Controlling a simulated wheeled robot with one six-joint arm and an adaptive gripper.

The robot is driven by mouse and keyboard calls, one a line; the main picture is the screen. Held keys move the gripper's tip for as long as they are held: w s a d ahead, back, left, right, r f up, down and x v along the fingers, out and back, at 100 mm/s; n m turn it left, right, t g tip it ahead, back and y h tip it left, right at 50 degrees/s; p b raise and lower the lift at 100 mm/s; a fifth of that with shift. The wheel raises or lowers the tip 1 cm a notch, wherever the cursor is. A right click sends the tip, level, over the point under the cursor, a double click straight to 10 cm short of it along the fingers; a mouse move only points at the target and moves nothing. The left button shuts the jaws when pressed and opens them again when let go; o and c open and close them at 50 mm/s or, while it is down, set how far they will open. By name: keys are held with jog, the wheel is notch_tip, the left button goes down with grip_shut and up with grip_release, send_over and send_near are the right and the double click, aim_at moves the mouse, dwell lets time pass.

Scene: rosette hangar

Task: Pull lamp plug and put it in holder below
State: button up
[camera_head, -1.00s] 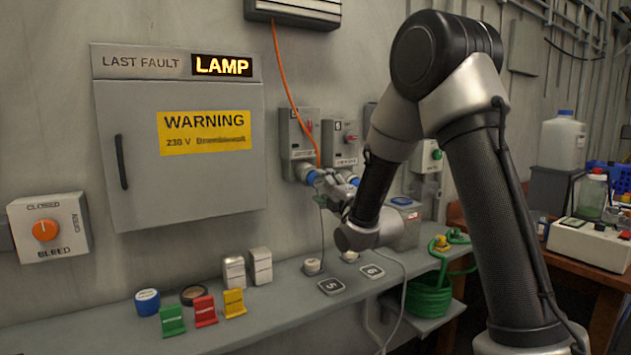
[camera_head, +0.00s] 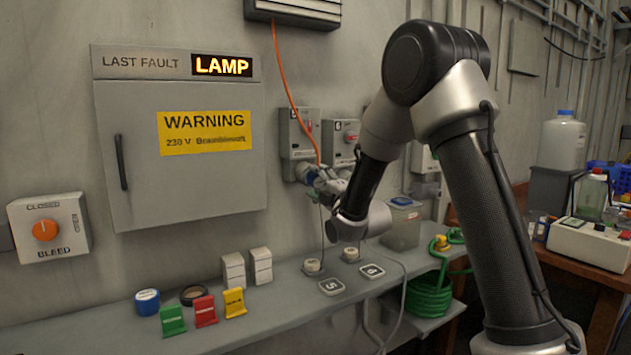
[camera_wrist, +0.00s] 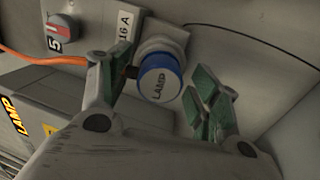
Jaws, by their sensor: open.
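The lamp plug (camera_wrist: 159,80) has a blue collar and a grey face marked LAMP. It sits in the 16 A socket (camera_wrist: 165,47) in the wrist view. My gripper (camera_wrist: 162,88) is open, with one green-padded finger on each side of the plug and a wider gap on the right. In the head view my gripper (camera_head: 327,184) is beside the plug and partly hides it. Two round holders (camera_head: 312,266) stand on the shelf below, behind plates 5 and 6.
An orange cable (camera_head: 286,85) runs down to the left wall box. A second wall box (camera_head: 341,140) is close to my gripper.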

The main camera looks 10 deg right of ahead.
aim_at(319, 183)
dwell(0.5)
grip_shut()
jog(key=shift+v, duration=3)
jog(key=shift+f, duration=0.1)
